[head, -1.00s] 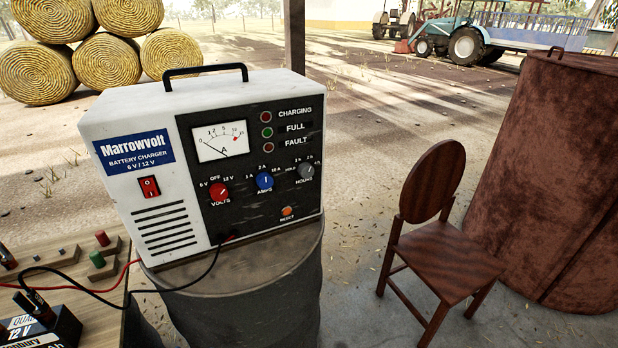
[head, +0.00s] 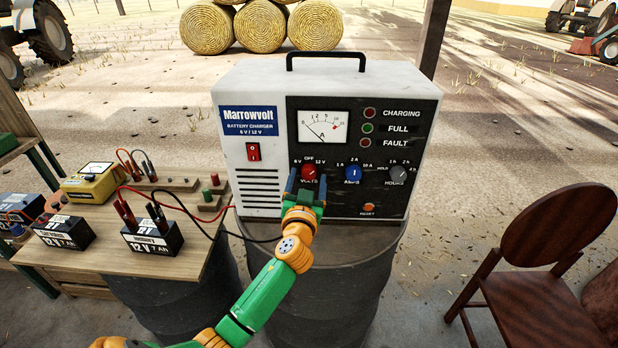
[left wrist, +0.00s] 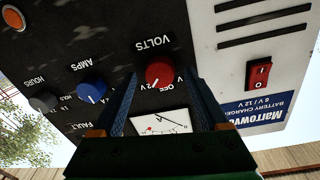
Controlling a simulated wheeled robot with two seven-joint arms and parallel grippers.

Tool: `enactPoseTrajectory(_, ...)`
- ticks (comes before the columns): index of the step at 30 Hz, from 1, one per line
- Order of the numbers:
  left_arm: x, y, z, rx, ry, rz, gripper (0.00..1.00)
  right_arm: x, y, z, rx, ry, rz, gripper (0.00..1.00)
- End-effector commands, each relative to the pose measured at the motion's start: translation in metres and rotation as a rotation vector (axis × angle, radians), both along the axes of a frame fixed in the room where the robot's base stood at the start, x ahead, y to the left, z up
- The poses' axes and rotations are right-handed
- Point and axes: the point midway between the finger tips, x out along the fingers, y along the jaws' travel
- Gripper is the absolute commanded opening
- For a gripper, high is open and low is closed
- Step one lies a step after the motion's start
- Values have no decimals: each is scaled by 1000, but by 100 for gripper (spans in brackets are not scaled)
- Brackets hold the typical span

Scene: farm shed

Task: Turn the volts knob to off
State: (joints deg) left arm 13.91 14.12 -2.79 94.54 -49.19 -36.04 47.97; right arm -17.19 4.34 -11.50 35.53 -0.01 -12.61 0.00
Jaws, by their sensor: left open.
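The red volts knob (head: 309,171) is on the dark front panel of the white battery charger (head: 262,184), under the marks 6 V, OFF and 12 V. Its white pointer line appears to lean toward 12 V. My left gripper (head: 306,187) is open in front of the knob, fingers either side of it, partly covering the VOLTS label. In the upside-down left wrist view, the red knob (left wrist: 159,74) shows between and just beyond the fingertips of the gripper (left wrist: 160,88); I cannot tell whether they touch it. My right gripper is not in view.
The blue amps knob (head: 353,173) and grey hours knob (head: 397,176) sit close to the right. An orange reset button (head: 368,208) is below. The charger stands on a drum (head: 345,280). A bench (head: 190,262) with batteries is left, a chair (head: 545,265) right.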

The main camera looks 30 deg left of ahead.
Motion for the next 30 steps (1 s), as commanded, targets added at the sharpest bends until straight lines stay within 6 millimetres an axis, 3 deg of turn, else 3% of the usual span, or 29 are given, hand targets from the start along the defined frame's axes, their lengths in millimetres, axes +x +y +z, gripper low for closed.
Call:
enactPoseTrajectory(7, 1, 1, -1, 0, 1, 0, 74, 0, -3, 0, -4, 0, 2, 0)
enactPoseTrajectory(15, 1, 0, -1, 0, 1, 0, 1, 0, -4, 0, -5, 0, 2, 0)
enactPoseTrajectory(23, 1, 0, -2, -20, -12, 0, 0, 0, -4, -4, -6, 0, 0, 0)
enactPoseTrajectory(30, 1, 0, -5, -127, -79, 0, 0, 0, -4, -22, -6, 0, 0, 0)
